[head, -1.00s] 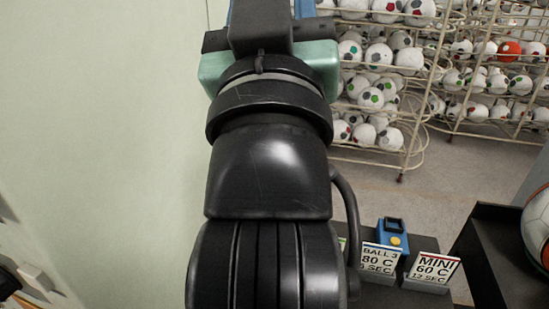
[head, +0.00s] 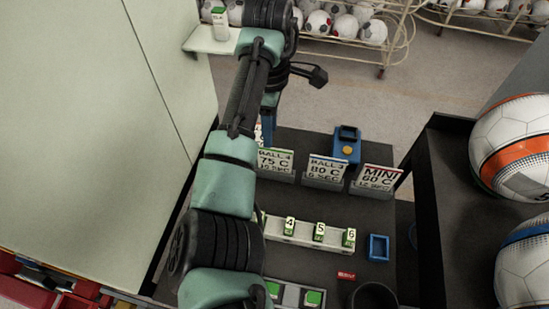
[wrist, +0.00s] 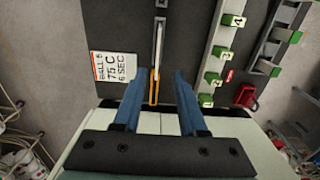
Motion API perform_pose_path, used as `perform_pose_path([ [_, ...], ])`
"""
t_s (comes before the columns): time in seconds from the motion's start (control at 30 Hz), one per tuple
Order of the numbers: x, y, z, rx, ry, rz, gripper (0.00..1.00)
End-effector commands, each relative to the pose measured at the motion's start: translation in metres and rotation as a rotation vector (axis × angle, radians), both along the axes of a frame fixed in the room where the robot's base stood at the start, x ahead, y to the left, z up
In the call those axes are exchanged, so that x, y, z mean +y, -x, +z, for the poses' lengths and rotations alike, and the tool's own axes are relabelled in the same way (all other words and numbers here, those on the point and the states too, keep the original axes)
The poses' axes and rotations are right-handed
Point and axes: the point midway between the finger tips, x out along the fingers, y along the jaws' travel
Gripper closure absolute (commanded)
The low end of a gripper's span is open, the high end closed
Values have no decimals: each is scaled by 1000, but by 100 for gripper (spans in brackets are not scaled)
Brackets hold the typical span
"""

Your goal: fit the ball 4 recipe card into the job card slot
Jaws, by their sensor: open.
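The ball 4 recipe card (head: 275,160) stands upright in a pale holder on the dark table, left of the ball 3 card (head: 327,170) in the head view. My gripper (wrist: 156,76) points down, open, its blue fingers on either side of a narrow orange-edged piece (wrist: 154,88) seen edge-on. I cannot tell whether that piece is the job card slot. A pale holder (wrist: 159,45) lies just beyond it in the wrist view. In the head view my arm hides most of the gripper.
The mini card (head: 377,180), a blue device (head: 346,145), a rail with numbered green tabs (head: 300,232) and a blue tray (head: 378,247) are on the table. A black stand with balls (head: 515,145) bounds the right.

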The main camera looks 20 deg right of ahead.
Motion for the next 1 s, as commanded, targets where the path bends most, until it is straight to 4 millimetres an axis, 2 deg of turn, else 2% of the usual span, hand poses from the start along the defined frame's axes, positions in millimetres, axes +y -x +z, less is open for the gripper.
perform_pose_path([
  [0.2, 0, 1, -40, 1, -1, -1, 59],
  [0.47, -2, 1, -60, -2, 2, -3, 59],
  [0.7, -9, 3, -95, -1, 1, -3, 59],
  [0.83, -9, 3, -106, -3, 1, -4, 59],
  [1.0, -9, 3, -108, -4, 1, -4, 59],
])
